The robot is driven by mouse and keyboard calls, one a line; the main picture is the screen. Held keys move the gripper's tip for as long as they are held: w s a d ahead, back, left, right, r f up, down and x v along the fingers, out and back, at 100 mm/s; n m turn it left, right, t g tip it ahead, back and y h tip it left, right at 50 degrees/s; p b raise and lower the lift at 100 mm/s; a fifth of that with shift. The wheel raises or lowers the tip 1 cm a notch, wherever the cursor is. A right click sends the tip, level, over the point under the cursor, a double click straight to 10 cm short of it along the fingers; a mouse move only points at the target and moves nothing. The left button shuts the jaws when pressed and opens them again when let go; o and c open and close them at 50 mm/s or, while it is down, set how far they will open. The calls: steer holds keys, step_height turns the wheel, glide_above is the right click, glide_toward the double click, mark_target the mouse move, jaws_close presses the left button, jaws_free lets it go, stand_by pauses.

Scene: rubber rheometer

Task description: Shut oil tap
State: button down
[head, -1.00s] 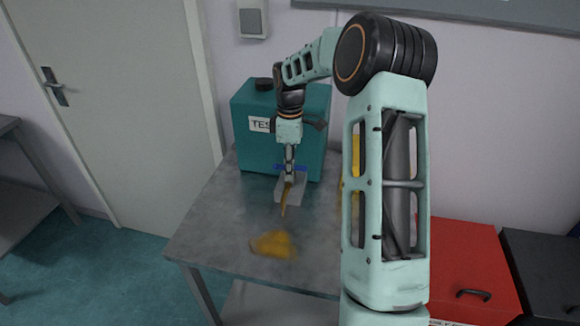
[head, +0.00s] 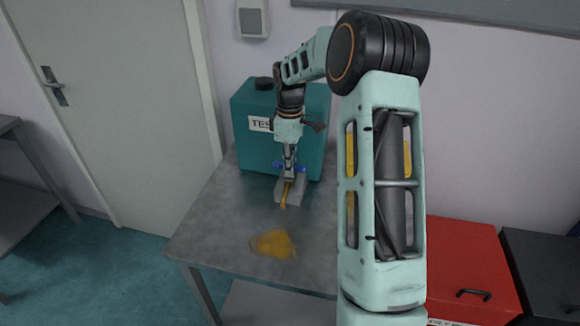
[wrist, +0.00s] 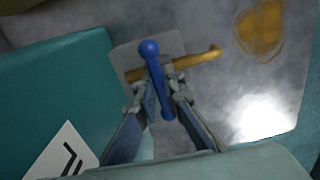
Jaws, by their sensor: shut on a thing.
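The oil tap is a brass-coloured pipe (wrist: 200,60) with a blue lever (wrist: 154,65) that has a round knob at one end. The lever lies across the pipe in the wrist view. In the head view the brass spout (head: 284,198) sticks out below my gripper (head: 289,176), in front of the teal tank (head: 250,150). My gripper (wrist: 158,92) is shut on the blue lever, with one finger on each side of it. The fingers hide part of the lever and of the pipe behind it.
A grey block or tray (head: 297,194) sits under the tap. An amber oil puddle (head: 272,243) lies on the grey table (head: 215,225) in front of it. A red case (head: 465,260) stands to the right. The table's left part is clear.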

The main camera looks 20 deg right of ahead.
steer(key=c, duration=2)
jaws_free()
steer(key=shift+c, duration=0.2)
step_height(320, 180, up, 12)
